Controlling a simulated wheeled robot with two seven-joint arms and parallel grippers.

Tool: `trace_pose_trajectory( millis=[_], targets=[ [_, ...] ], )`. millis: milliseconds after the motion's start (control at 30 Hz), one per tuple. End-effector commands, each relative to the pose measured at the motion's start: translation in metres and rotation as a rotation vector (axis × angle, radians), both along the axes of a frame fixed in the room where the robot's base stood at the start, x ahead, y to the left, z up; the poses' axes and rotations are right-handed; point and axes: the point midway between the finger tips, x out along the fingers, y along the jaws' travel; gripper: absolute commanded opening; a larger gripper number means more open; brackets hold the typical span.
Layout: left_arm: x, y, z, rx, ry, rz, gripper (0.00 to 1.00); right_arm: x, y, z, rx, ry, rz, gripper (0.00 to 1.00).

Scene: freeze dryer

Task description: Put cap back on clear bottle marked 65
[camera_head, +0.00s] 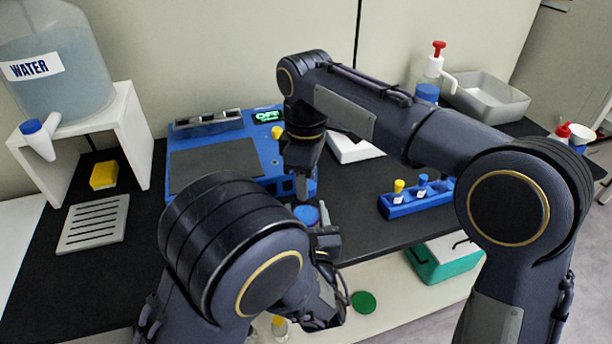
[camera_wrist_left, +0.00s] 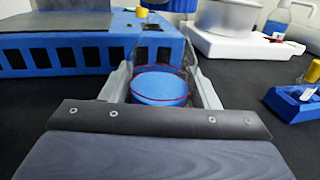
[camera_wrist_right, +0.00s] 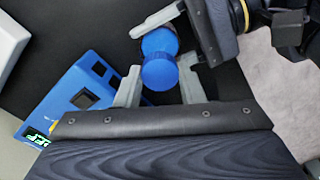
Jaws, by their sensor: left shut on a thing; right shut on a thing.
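My left gripper (camera_wrist_left: 161,90) is shut on a clear round bottle (camera_wrist_left: 150,56) with blue inside and a red ring, low over the dark bench. The left fingers also show in the head view (camera_head: 325,222), beside a blue round top (camera_head: 307,215). My right gripper (camera_wrist_right: 160,84) reaches down from above and is shut on a blue cap (camera_wrist_right: 159,73). In the right wrist view a second blue round part (camera_wrist_right: 160,40) lies just beyond the cap, beside the left gripper's finger. I cannot tell whether cap and bottle touch. No 65 marking is readable.
A blue freeze dryer (camera_head: 215,160) reading OFF stands just behind the grippers. A blue rack (camera_head: 415,200) with yellow- and blue-topped vials is to the right. A green disc (camera_head: 363,302) and teal box (camera_head: 445,262) sit lower. A water tank (camera_head: 55,80) stands left.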

Motion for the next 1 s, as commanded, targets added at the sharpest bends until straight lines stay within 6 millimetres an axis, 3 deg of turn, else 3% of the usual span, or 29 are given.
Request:
trace_pose_trajectory(
  millis=[133,267,1000],
  targets=[
    [0.0001,0.0001,0.0003,-0.001,-0.001,0.000,0.00,0.0000,0.0002,0.0005,0.000,-0.001,-0.103,0.14],
    [0.0001,0.0001,0.0003,0.000,-0.001,0.000,0.00,0.0001,0.0003,0.0004,-0.001,-0.003,-0.386,0.14],
    [-0.0001,0.0001,0.0001,0.000,0.000,0.000,0.00,0.0001,0.0010,-0.0008,0.000,-0.003,-2.386,0.14]
  ],
)
